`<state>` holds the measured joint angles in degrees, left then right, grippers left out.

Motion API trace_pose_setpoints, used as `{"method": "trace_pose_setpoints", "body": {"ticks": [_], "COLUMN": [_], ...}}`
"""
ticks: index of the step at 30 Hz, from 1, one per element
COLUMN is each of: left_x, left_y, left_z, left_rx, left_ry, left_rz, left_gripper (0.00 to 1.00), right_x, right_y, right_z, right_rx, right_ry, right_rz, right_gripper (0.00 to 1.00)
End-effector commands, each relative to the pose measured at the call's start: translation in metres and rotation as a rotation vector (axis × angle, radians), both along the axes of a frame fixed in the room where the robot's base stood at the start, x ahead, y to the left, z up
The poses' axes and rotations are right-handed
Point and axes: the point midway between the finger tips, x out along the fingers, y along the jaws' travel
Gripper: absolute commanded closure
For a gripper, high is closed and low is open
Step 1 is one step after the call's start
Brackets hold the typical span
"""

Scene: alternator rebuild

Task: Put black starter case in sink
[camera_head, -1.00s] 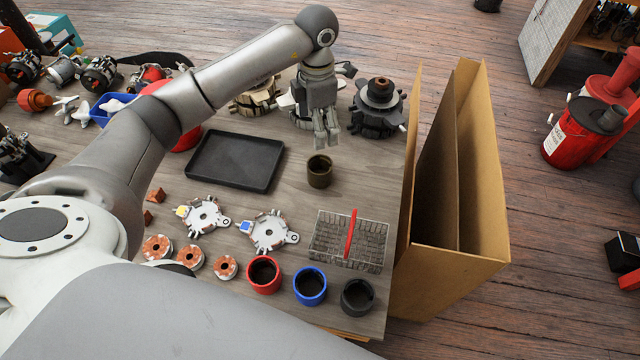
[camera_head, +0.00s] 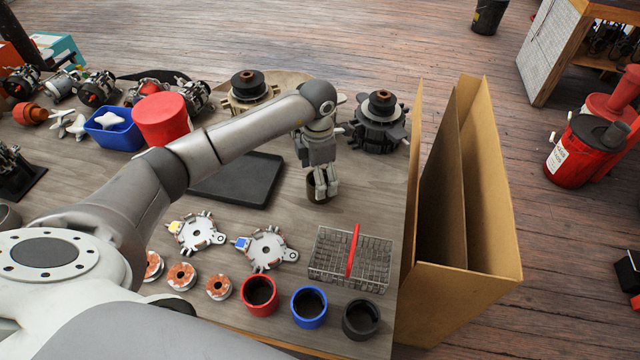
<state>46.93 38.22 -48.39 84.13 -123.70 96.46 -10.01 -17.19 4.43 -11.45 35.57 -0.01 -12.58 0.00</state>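A black cylindrical case (camera_head: 359,319), open at the top, stands upright at the table's front right. It is beside a similar blue case (camera_head: 309,306) and red case (camera_head: 260,295). A dark olive-brown cylinder (camera_head: 313,194) stands farther back, near the tray. My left gripper (camera_head: 324,192) points down at this cylinder. Its fingers overlap the rim and hide part of it; I cannot tell whether they grip it. Nothing is clearly recognizable as a sink. My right gripper is not in view.
A wire basket (camera_head: 325,265) with a red handle stands behind the black case. A dark tray (camera_head: 245,182) is partly hidden by my arm. A tall cardboard box (camera_head: 460,300) borders the table's right edge. White slotted plates (camera_head: 265,248) and copper-coloured coils (camera_head: 181,275) lie at front left.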

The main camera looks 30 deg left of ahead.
Motion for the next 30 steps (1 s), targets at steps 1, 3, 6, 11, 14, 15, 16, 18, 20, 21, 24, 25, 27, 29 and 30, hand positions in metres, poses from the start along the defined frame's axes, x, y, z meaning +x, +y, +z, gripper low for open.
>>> {"method": "trace_pose_setpoints", "body": {"ticks": [1,3,6,11,14,15,16,18,20,21,24,25,27,29,30], "left_x": [-0.002,-0.002,-0.001,-0.001,-0.001,-0.001,-0.001,-0.001,-0.001,-0.001,-0.001,-0.001,-0.001,-0.001,-0.001], "left_y": [-0.001,-0.003,-0.002,-0.002,-0.002,-0.002,-0.002,-0.002,-0.002,-0.002,-0.002,-0.002,-0.002,-0.002,-0.001], "left_z": [-0.007,-0.018,-0.032,-0.04,-0.04,-0.04,-0.04,-0.04,-0.04,-0.04,-0.04,-0.04,-0.04,-0.039,-0.039], "left_rx": [0.0,0.0,0.0,0.0,0.001,0.001,0.001,0.001,0.001,0.001,0.001,0.001,0.001,0.001,0.001], "left_ry": [0.007,0.007,0.004,0.001,0.001,0.001,0.001,0.001,0.001,0.001,0.001,0.001,0.001,0.001,0.001], "left_rz": [0.001,0.0,0.002,-0.001,-0.001,-0.001,-0.001,0.0,0.0,0.0,0.0,0.0,0.0,0.0,0.0], "left_gripper": [0.16,0.16,0.16,0.16,0.16,0.16,0.16,0.25,0.32,0.37,0.5,0.54,0.63,0.71,0.76], "right_x": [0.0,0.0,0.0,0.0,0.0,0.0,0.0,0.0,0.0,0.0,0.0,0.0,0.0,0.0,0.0], "right_y": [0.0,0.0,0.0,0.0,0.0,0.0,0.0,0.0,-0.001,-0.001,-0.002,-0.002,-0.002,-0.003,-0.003], "right_z": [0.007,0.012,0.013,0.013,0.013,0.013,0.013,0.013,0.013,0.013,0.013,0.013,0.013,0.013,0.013], "right_rx": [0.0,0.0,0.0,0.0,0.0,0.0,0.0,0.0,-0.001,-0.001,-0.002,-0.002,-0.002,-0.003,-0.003], "right_ry": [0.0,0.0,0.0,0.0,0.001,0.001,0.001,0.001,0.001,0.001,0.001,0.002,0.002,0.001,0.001], "right_rz": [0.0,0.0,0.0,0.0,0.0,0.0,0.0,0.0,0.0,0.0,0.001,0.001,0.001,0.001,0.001], "right_gripper": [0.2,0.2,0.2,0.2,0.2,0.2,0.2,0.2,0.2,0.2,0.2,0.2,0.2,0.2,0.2]}}
